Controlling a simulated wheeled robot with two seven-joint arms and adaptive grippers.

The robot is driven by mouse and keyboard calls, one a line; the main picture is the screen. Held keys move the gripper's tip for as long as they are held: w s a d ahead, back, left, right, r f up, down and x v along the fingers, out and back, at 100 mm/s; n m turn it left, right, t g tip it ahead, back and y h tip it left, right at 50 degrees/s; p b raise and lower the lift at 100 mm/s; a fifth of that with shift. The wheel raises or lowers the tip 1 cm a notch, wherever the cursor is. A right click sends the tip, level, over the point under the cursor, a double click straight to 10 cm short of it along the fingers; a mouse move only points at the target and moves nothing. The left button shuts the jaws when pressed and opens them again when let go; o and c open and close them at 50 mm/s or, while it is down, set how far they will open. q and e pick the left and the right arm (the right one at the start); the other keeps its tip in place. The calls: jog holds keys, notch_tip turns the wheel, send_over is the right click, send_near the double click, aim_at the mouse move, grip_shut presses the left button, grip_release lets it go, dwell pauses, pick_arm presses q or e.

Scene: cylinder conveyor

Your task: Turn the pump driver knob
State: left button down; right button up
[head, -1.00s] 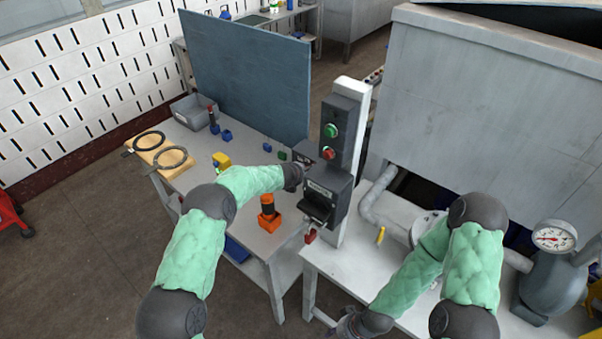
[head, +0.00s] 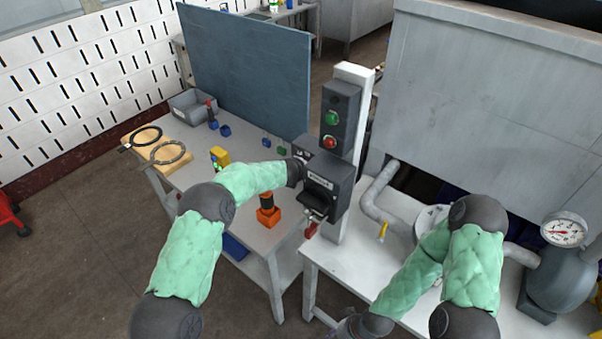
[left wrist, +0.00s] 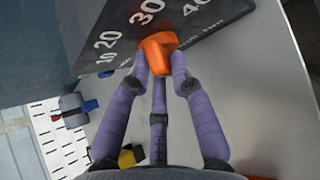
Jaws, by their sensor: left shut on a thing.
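The pump driver knob (left wrist: 157,52) is orange and sits on a dark panel (left wrist: 110,40) with a printed scale reading 10, 20, 30 and 40. My left gripper (left wrist: 160,68) has purple fingers and is shut on the knob, with fingertips on its sides. In the head view my left gripper (head: 298,171) reaches the dark control box on the white post; the knob is hidden there. My right gripper (head: 352,324) is low at the bottom edge of the head view, beside the right table, and its fingers cannot be made out.
The white post (head: 354,120) carries a box with green and red buttons (head: 331,118). An orange part (head: 268,215) stands on the left table below my left forearm. Pipes and a pressure gauge (head: 563,230) are at right.

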pick_arm(q)
jog(key=shift+s+d+f+m+t+y+b, duration=0.15)
jog(key=shift+f+m+t+y+b, duration=0.25)
jog(key=shift+b, duration=1.75)
jog(key=shift+r+b, duration=0.25)
jog(key=shift+b, duration=0.15)
jog(key=c, duration=1.4)
grip_release()
jog(key=shift+o, duration=0.2)
jog(key=shift+r, duration=0.15)
notch_tip(320, 180, up, 10)
